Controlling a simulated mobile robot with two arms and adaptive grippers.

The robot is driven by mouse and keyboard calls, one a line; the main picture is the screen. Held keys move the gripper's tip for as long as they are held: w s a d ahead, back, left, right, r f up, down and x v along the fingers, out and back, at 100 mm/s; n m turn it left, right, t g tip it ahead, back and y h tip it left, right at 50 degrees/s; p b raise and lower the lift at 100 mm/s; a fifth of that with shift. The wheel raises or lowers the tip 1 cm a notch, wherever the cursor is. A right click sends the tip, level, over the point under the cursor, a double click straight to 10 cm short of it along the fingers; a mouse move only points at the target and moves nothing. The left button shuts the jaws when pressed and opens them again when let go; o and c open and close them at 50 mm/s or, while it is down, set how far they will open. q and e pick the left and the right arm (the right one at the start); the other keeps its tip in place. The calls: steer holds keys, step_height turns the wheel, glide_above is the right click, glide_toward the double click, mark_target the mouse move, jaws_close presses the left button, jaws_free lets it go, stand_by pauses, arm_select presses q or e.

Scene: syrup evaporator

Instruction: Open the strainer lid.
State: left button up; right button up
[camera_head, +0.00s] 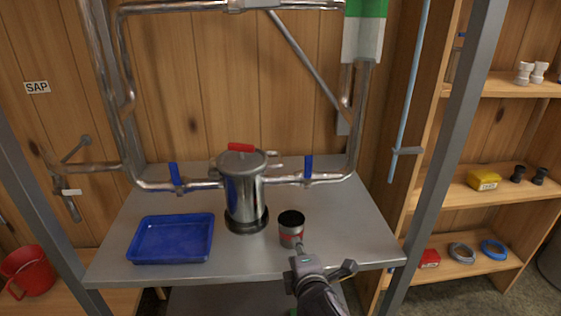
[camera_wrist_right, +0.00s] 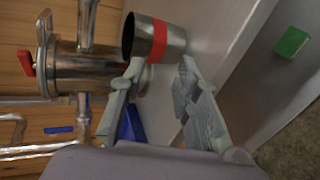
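The strainer (camera_head: 243,194) is an upright metal pot on the grey table, joined to pipes on both sides. Its lid (camera_head: 240,162) sits flat on top, with a red handle (camera_head: 241,147). In the right wrist view the strainer (camera_wrist_right: 88,68) lies sideways at upper left, its red handle (camera_wrist_right: 26,63) at the far left. My right gripper (camera_head: 303,252) is low, at the table's front edge, right of and in front of the strainer. In the right wrist view its fingers (camera_wrist_right: 162,68) are apart with nothing between them. My left gripper is not in view.
A metal cup with a red band (camera_head: 291,232) stands just beyond my right gripper, between it and the strainer. A blue tray (camera_head: 172,257) lies left of the strainer. Blue-handled valves (camera_head: 174,173) sit on the pipes. Shelves (camera_head: 482,205) stand at right.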

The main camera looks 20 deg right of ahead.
mark_target(282, 163)
steer(key=w+r+n+t+h, duration=0.1)
steer(key=w+r+n+t, duration=0.15)
steer(key=r, duration=0.45)
steer(key=w+r+n+t, duration=0.2)
steer(key=r+n, duration=0.2)
steer(key=r, duration=0.2)
steer(key=shift+m, duration=0.25)
steer(key=x, duration=0.8)
steer(key=p+x, duration=0.1)
steer(key=x, duration=0.8)
steer(key=shift+a+f, duration=0.2)
steer(key=shift+f, duration=0.05)
jaws_close()
